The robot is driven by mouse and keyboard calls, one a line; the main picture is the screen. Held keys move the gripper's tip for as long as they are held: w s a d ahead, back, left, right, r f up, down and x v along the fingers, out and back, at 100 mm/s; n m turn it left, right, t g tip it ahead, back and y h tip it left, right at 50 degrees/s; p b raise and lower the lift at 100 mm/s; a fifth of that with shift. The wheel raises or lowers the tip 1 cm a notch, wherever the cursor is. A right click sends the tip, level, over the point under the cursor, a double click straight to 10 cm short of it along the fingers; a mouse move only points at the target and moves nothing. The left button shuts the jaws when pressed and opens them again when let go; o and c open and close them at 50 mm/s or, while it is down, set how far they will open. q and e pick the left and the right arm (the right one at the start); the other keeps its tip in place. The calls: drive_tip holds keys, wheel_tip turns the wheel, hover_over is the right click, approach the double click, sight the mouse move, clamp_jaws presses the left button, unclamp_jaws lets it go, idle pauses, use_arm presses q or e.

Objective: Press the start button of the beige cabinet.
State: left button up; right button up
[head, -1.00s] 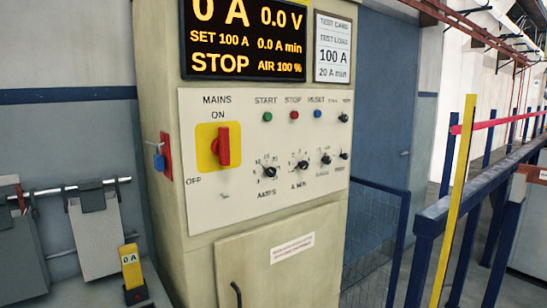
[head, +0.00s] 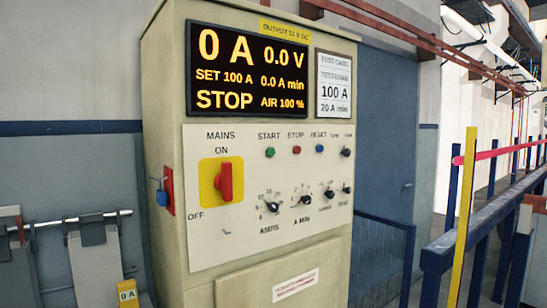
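The beige cabinet (head: 165,90) stands in the middle of the head view. Its start button (head: 270,152) is a small green button under the label START on the white panel (head: 200,255). A red stop button (head: 296,150) and a blue reset button (head: 320,149) sit to its right. The red mains switch (head: 225,182) on its yellow plate stands upright, toward ON. The display (head: 247,70) reads 0 A, 0.0 V, SET 100 A, 0.0 A min, STOP, AIR 100 %. Neither of my grippers is in view.
A test card (head: 335,85) is beside the display. A blue padlock (head: 161,198) hangs on the cabinet's left side. At right are a blue railing (head: 480,232) and yellow post (head: 461,220).

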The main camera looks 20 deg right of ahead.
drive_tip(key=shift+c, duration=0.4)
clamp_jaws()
